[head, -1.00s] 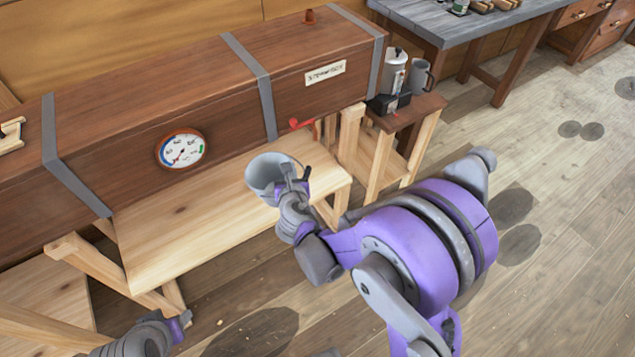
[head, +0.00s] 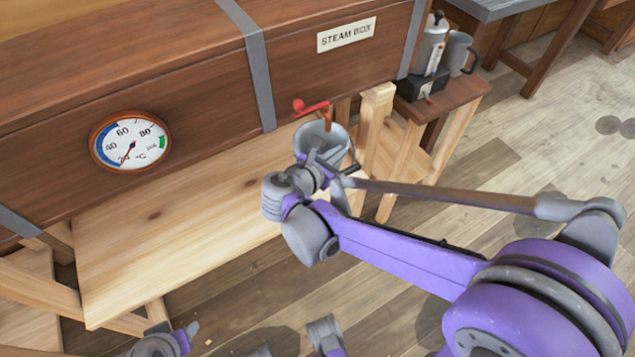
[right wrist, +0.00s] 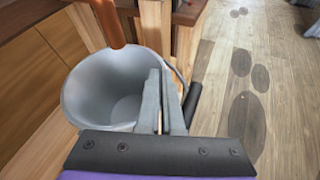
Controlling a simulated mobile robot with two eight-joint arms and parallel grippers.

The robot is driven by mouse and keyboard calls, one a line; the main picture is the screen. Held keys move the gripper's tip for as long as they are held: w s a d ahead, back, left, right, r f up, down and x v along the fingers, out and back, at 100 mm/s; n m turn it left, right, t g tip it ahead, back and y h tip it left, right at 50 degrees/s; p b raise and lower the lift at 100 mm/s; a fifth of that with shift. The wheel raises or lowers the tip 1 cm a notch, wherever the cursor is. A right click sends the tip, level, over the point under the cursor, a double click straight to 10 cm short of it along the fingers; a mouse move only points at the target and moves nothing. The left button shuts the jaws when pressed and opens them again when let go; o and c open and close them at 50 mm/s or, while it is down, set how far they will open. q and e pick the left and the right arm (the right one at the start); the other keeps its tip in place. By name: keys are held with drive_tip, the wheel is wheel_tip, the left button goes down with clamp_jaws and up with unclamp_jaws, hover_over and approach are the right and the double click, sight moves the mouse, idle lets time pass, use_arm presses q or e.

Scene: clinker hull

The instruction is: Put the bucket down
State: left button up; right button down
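The grey bucket (head: 337,139) is upright and open-topped at the right end of the wooden bench, close to the steam box. It also shows in the right wrist view (right wrist: 85,95), and the inside I can see looks empty. My right gripper (head: 318,157) is shut on the bucket at its near side, with the handle's dark grip beside the fingers (right wrist: 160,105). Whether the bucket's base touches the bench is hidden. My left gripper (head: 190,330) is at the bottom edge, away from the bucket; its fingers are too small to judge.
A copper spout (right wrist: 108,22) with a red lever (head: 311,107) hangs over the bucket's rim. The steam box (head: 210,100) with a dial (head: 130,141) stands behind. The pale bench top (head: 170,225) is clear to the left. A small stand (head: 455,108) holds a pot and mug.

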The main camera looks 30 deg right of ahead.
sight(338, 167)
drive_tip(key=f, duration=0.2)
drive_tip(key=f+b, duration=0.1)
drive_tip(key=f, duration=0.1)
drive_tip(key=shift+s+f, duration=0.2)
drive_tip(key=shift+f, duration=0.15)
drive_tip(key=shift+f+b, duration=1)
drive_tip(key=shift+f, duration=1.4)
drive_tip(key=c, duration=1.1)
unclamp_jaws()
